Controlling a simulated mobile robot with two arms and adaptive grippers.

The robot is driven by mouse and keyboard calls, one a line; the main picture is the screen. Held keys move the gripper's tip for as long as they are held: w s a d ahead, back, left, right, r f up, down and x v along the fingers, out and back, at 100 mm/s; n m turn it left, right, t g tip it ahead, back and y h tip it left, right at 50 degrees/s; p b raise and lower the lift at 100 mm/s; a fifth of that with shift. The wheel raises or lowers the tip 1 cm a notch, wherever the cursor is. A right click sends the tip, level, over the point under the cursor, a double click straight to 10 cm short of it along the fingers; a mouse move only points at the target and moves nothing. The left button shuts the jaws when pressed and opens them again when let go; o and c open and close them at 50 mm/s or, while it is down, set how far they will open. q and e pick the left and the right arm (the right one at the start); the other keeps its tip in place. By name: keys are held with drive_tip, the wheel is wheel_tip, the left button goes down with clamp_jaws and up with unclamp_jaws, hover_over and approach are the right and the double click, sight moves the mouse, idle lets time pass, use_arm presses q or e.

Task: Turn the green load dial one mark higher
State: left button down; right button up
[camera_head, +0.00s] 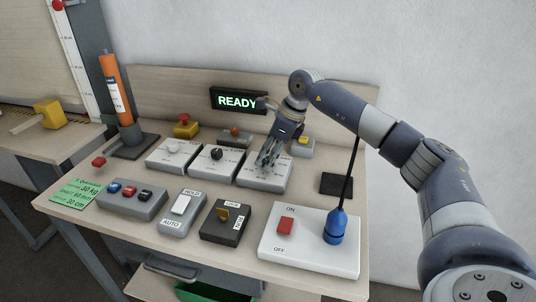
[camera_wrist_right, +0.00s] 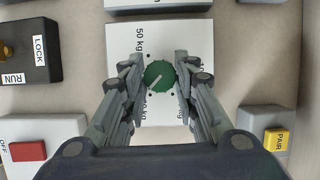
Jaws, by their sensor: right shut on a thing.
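The green load dial (camera_wrist_right: 159,75) is a round knob with a pale pointer line, on a white-faced box with kg marks. In the right wrist view it sits between the fingertips of my right gripper (camera_wrist_right: 160,80), which is shut on it. The pointer line slants toward the lower left of that view. "50 kg" shows beside the dial; the other marks are partly covered by the fingers. In the head view my right gripper (camera_head: 268,155) comes down onto the dial's box (camera_head: 262,180), and the fingers hide the dial. My left gripper is not in view.
Two similar dial boxes (camera_head: 216,162) stand left of it. In front are a LOCK/RUN switch box (camera_head: 222,232), a HOLD/AUTO switch (camera_head: 181,205) and an ON/OFF box (camera_head: 275,250) with a blue-based black rod. A READY display (camera_head: 237,101) stands behind.

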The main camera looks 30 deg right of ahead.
drive_tip(key=m, duration=0.2)
drive_tip(key=m+t+h, duration=0.1)
drive_tip(key=m, duration=0.1)
drive_tip(key=shift+s+a+m+h, duration=0.1)
drive_tip(key=shift+a+m+h, duration=0.05)
drive_tip(key=shift+m+h, duration=0.15)
drive_tip(key=m, duration=0.2)
drive_tip(key=m+h, duration=0.1)
drive_tip(key=m, duration=0.1)
drive_tip(key=shift+a+h, duration=0.1)
drive_tip(key=shift+h, duration=0.2)
drive_tip(key=shift+m, duration=0.4)
drive_tip(key=o, duration=1)
drive_tip(key=v, duration=1.2)
drive_tip(key=shift+s+a+f, duration=0.1)
drive_tip(key=shift+s, duration=0.05)
